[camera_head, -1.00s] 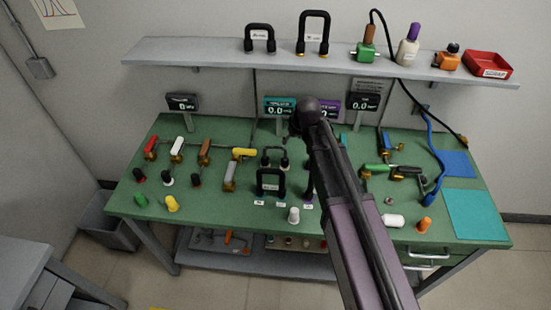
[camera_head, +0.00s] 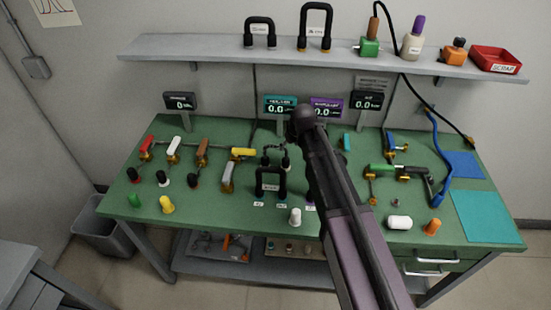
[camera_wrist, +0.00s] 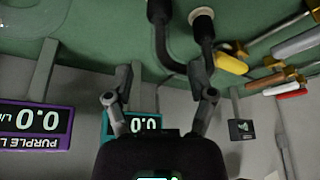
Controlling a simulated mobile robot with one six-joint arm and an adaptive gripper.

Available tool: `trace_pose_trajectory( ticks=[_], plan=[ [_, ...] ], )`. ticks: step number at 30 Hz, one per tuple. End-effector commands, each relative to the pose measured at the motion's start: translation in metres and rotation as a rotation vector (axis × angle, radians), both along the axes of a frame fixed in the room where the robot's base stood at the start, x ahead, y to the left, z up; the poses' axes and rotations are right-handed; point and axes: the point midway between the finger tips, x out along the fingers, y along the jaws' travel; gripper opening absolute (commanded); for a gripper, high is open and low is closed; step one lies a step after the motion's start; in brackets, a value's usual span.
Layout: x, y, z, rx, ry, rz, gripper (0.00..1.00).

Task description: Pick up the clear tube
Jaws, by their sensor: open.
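A small arched tube (camera_head: 274,150) with black end fittings stands near the middle of the green bench, just left of my arm. It looks dark grey; I cannot tell for sure that it is the clear one. In the wrist view a dark curved tube (camera_wrist: 176,62) with black ends lies past my fingertips, near the top. My gripper (camera_wrist: 160,97) is open, with nothing between its fingers. In the head view my arm hides the gripper and part of the bench.
A thicker black U-shaped piece (camera_head: 270,184) stands just in front. Valves with coloured handles, including a yellow one (camera_head: 242,152), are to the left. Displays, including a teal one (camera_head: 280,106), line the back under a grey shelf (camera_head: 200,52). A teal mat (camera_head: 487,217) lies clear at right.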

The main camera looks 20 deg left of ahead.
Motion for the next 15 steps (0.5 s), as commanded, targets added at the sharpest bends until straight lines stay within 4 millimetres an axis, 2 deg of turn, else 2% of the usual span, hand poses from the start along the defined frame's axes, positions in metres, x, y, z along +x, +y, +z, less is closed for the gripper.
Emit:
trace_pose_trajectory(
  ticks=[9,15],
  plan=[
    [0.0001,0.0003,-0.0004,0.000,0.000,0.000,0.71],
    [0.0021,0.0024,-0.0087,0.000,0.000,0.000,0.71]
  ],
)
